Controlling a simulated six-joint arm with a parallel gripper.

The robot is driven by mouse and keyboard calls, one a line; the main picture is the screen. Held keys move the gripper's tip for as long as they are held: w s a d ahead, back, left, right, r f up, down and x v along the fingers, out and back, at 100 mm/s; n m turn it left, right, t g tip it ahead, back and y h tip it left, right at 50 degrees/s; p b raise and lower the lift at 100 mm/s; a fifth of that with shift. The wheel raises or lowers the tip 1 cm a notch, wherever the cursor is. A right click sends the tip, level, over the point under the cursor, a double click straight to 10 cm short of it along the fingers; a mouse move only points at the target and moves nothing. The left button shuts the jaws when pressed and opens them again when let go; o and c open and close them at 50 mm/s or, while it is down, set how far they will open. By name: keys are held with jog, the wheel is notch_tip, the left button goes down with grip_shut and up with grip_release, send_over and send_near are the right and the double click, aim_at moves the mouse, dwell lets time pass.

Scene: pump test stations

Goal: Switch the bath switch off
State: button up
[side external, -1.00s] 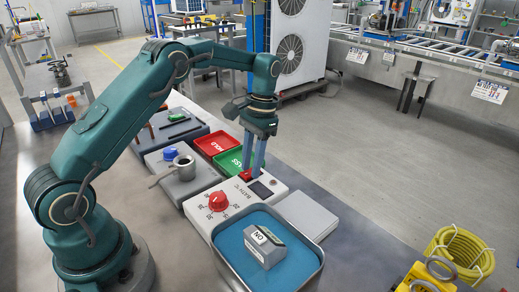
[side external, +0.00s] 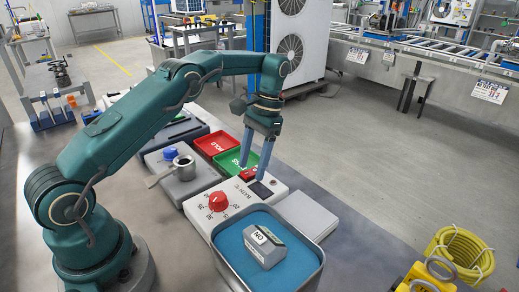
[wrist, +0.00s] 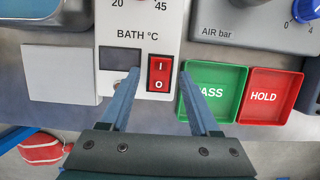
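The bath switch is a red rocker marked I and O, in the wrist view (wrist: 161,74) beside the dark display (wrist: 119,59) on the white bath unit (wrist: 140,12). In the side view the switch (side external: 249,182) shows small near the fingertips. I cannot tell which half is pressed in. My gripper (wrist: 160,73) is open and empty, with one finger on each side of the switch in the wrist view. In the side view my gripper (side external: 253,179) hangs over the switch end of the unit; I cannot tell its exact height.
The green PASS tray (wrist: 228,103) and red HOLD tray (wrist: 285,75) sit close to the switch. The red bath dial (side external: 218,201) and the blue water bath (side external: 228,241) with a block in it lie nearer. The air unit (wrist: 250,29) stands beside the bath unit.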

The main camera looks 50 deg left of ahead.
aim_at(253, 171)
jog(key=shift+r, duration=0.1)
jog(key=shift+r, duration=1.95)
jog(key=s+a+r, duration=0.7)
jog(key=a, duration=0.2)
jog(key=shift+a, duration=0.2)
jog(key=s+d+r+m+t+y, duration=0.1)
jog(key=s+d+r+t, duration=0.15)
jog(key=d+r, duration=0.2)
jog(key=s+d+r+m+t, duration=0.1)
jog(key=s+d+r+t, duration=0.1)
jog(key=s+d+r, duration=0.3)
jog(key=s+d+f+n+t, duration=0.1)
jog(key=s+d+f+t, duration=0.1)
jog(key=d+f, duration=0.1)
jog(key=s+d+f+n+t+h, duration=0.1)
jog(key=s+d+f+t, duration=0.1)
jog(key=d+f, duration=0.2)
jog(key=shift+d+f, duration=0.2)
jog(key=shift+f, duration=1)
